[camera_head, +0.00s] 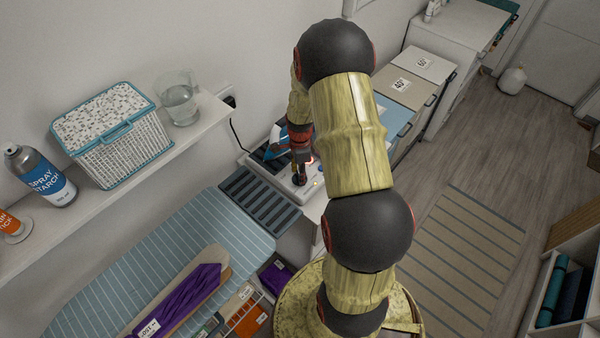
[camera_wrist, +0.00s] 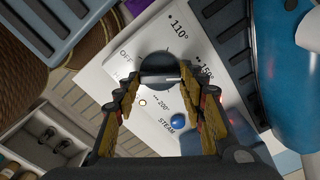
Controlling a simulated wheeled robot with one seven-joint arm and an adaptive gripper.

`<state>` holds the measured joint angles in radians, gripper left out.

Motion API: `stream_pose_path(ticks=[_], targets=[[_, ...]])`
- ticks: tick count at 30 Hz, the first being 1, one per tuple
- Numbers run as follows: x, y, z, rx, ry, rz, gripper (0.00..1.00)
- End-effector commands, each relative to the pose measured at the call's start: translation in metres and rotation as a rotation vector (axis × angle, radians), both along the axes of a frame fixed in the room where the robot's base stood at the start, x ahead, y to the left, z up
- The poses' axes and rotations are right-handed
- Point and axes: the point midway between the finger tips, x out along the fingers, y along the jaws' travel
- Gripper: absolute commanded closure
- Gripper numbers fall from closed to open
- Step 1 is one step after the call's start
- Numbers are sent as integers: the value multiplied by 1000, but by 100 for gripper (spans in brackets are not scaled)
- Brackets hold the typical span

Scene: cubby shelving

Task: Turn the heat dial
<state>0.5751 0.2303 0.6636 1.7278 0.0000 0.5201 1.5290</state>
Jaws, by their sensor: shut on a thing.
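The heat dial (camera_wrist: 160,66) is a round dark knob on a white panel (camera_wrist: 112,72) in the wrist view. Markings around it read OFF, 110°, 150° and 200°. A pale bar crosses the knob between my fingertips. My gripper (camera_wrist: 160,79) is shut on the dial, one finger on each side. In the head view my gripper (camera_head: 301,176) reaches down to the panel end of the white ironing station (camera_head: 284,187), and the dial is mostly hidden there. A blue STEAM button (camera_wrist: 179,121) and a small pale light (camera_wrist: 143,102) sit close to the fingers.
A blue iron (camera_head: 272,146) stands behind my gripper; its blue body (camera_wrist: 290,60) fills the right of the wrist view. A ribbed dark rest (camera_head: 260,199) lies to the left. A shelf (camera_head: 150,152) holds a basket (camera_head: 112,133), a glass jug (camera_head: 178,98) and a spray can (camera_head: 42,176).

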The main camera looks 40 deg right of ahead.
Motion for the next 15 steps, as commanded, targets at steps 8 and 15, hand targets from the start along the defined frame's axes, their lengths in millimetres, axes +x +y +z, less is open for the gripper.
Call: stream_pose_path(ticks=[8,15], targets=[[1,0,0,-1,-2,0,85],[0,0,0,-1,-1,1,46]])
